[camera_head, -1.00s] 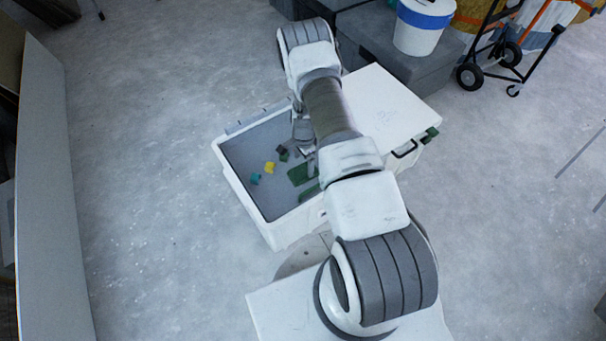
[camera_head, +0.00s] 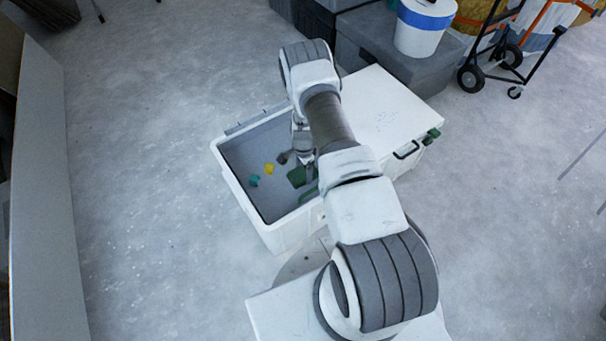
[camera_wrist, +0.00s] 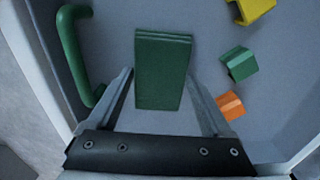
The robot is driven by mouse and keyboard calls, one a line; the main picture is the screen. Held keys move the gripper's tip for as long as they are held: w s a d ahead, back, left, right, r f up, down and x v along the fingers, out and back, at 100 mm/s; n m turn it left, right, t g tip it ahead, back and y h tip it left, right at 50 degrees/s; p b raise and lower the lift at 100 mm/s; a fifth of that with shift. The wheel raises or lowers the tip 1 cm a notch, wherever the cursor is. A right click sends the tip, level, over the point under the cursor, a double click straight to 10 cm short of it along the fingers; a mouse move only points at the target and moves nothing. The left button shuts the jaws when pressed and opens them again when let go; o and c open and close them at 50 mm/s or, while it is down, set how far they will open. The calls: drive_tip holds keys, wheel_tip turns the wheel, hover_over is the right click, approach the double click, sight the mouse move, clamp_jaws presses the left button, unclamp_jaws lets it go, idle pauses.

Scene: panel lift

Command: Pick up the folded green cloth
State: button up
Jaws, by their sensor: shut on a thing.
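The folded green cloth (camera_wrist: 162,72) is a flat rectangular stack between the two fingers of my gripper (camera_wrist: 160,78) in the wrist view. My gripper is shut on it, with a finger along each side. In the head view, the cloth (camera_head: 296,177) shows as a green patch inside the open white box (camera_head: 240,196), partly hidden by my arm. I cannot tell whether the cloth touches the box floor.
A green handle-shaped piece (camera_wrist: 72,55) lies left of the cloth. A green block (camera_wrist: 239,63), an orange block (camera_wrist: 230,105) and a yellow piece (camera_wrist: 256,9) lie to its right. The box walls surround my gripper. A white lid (camera_head: 385,105) adjoins the box.

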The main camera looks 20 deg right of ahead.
sight(303, 172)
drive_tip(key=shift+c, duration=0.8)
drive_tip(key=shift+r, duration=0.1)
drive_tip(key=shift+r, duration=0.2)
wheel_tip(303, 172, up, 4)
drive_tip(key=shift+w+f+p, duration=0.1)
drive_tip(key=shift+p, duration=0.85)
drive_tip(key=s+d+r+p, duration=0.2)
drive_tip(key=s+d+r, duration=0.2)
drive_tip(key=d, duration=0.7)
wheel_tip(303, 172, up, 3)
drive_tip(key=shift+s+f+p, duration=0.2)
drive_tip(key=shift+p, duration=0.2)
